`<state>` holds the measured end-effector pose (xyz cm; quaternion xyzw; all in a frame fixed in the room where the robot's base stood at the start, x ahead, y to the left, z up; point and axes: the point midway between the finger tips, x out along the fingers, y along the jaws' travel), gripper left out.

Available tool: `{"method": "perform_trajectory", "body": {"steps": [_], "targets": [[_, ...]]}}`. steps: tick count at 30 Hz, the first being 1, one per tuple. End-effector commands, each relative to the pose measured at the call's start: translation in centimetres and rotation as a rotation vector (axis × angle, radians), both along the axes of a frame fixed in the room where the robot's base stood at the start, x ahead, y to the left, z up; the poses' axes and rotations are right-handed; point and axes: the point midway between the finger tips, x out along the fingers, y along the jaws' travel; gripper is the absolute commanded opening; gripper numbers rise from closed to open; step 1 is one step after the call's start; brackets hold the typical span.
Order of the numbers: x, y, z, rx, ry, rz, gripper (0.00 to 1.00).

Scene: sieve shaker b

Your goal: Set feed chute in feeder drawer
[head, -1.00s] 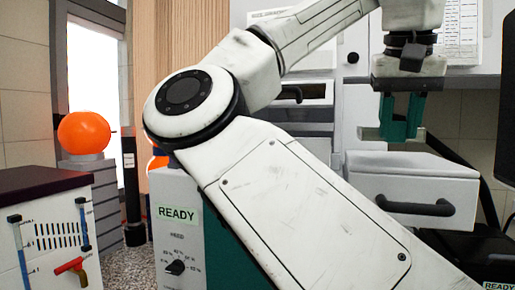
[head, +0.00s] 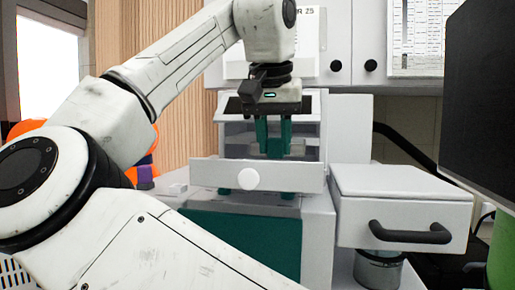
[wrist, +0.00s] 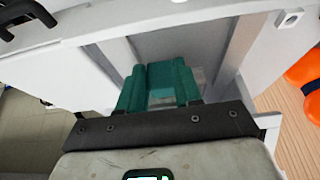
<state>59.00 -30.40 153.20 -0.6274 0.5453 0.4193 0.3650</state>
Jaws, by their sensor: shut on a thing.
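The feeder drawer (head: 215,172), a white drawer with a round white knob, stands pulled out below the window of the white machine. My gripper (head: 272,145) has teal fingers pointing down behind the drawer's front panel. The fingers are shut on the feed chute, which is mostly hidden; a small greyish part of the chute (wrist: 162,95) shows between the fingers in the wrist view. The wrist view also shows my gripper (wrist: 160,75) between the drawer's pale walls (wrist: 237,50). I cannot tell whether the chute touches the drawer floor.
A second white drawer (head: 400,195) with a black handle juts out at the right, above a metal cylinder (head: 378,270). A dark screen (head: 490,100) stands at the far right. Orange round things (wrist: 302,75) lie beyond the drawer's side.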

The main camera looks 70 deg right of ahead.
Motion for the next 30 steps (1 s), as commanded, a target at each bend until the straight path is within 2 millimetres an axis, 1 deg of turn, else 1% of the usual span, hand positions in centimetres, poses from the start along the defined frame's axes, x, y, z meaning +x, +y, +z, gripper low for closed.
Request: {"method": "perform_trajectory", "body": {"steps": [1,3,8,11,12,15,18,30], "targets": [[0.7,0.1,0.2,-0.001,0.001,0.004,0.0],[1.3,0.2,0.2,-0.001,0.002,0.001,0.0],[2.1,0.3,0.1,0.0,0.002,0.001,0.0],[3.2,0.5,0.2,0.0,0.002,0.002,0.0],[3.3,0.5,-0.4,0.002,0.001,0.001,0.0],[3.2,0.5,-2.1,0.001,0.001,0.0,0.0],[3.2,0.5,-3.2,-0.001,0.0,0.0,0.0],[3.1,0.4,-3.9,-0.002,0.001,0.001,0.0]]}}
